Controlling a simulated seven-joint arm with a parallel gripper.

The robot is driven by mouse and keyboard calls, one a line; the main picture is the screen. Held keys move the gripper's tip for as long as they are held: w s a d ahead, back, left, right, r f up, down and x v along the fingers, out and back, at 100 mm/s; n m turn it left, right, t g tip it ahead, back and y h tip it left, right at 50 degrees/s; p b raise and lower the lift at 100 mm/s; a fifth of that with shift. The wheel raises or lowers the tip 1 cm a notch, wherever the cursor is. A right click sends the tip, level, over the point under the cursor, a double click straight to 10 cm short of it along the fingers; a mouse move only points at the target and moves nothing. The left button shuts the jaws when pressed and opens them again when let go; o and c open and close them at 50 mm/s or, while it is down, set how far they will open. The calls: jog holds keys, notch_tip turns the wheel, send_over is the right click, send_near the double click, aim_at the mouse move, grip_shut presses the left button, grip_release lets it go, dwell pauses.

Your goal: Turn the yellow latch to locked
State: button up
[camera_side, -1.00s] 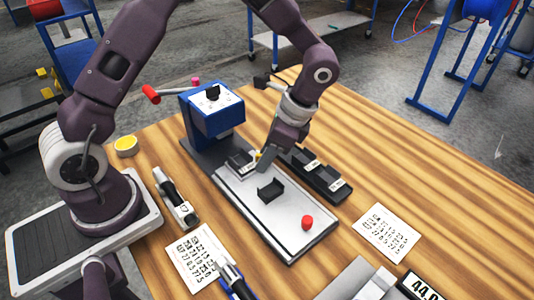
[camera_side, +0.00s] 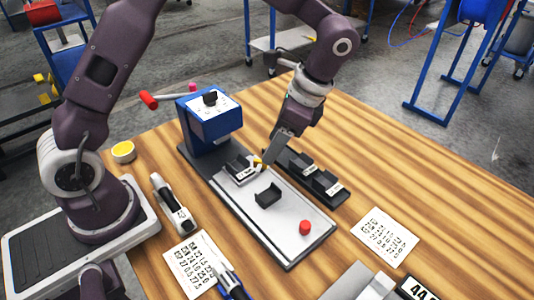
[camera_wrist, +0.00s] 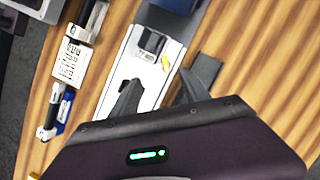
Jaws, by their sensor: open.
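The small yellow latch (camera_side: 257,163) sits at the end of a black casting with a white label (camera_side: 240,168), on the far part of the silver plate. In the wrist view the latch (camera_wrist: 166,63) lies beyond my fingertips, between their lines, beside the labelled black casting (camera_wrist: 152,42). My gripper (camera_side: 268,161) is just right of the latch in the side view. In the wrist view its two dark fingers (camera_wrist: 160,88) are spread with nothing between them. I cannot tell whether a finger touches the latch, nor which position the latch marks.
The silver plate (camera_side: 296,248) bears a black cradle (camera_side: 268,195) and a red knob (camera_side: 305,227). A blue press (camera_side: 214,119) stands behind it. Black labelled blocks (camera_side: 318,180) line its right side. A printed sheet (camera_side: 385,236) lies right, with bare wood around it.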

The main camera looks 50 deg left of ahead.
aim_at(259, 168)
jog(key=shift+d+r, duration=0.15)
jog(key=shift+r, duration=0.25)
jog(key=shift+w, duration=0.1)
jog(key=shift+c, duration=0.6)
jog(key=shift+t+h, duration=0.4)
jog(key=shift+h, duration=0.2)
jog(key=d+r, duration=0.1)
jog(key=w+d+r, duration=0.1)
jog(key=d, duration=0.1)
jog(key=w+d+r, duration=0.1)
jog(key=shift+d+r, duration=0.1)
jog(key=shift+d, duration=0.1)
jog(key=c, duration=0.7)
jog(key=shift+w+d, duration=0.15)
jog(key=shift+d, duration=0.05)
grip_shut()
jog(key=x, duration=1)
jog(key=shift+s+a+r, duration=0.1)
jog(key=shift+s+a, duration=0.7)
jog(key=shift+a, duration=0.25)
jog(key=shift+s+a, duration=0.35)
jog(key=shift+a, duration=0.15)
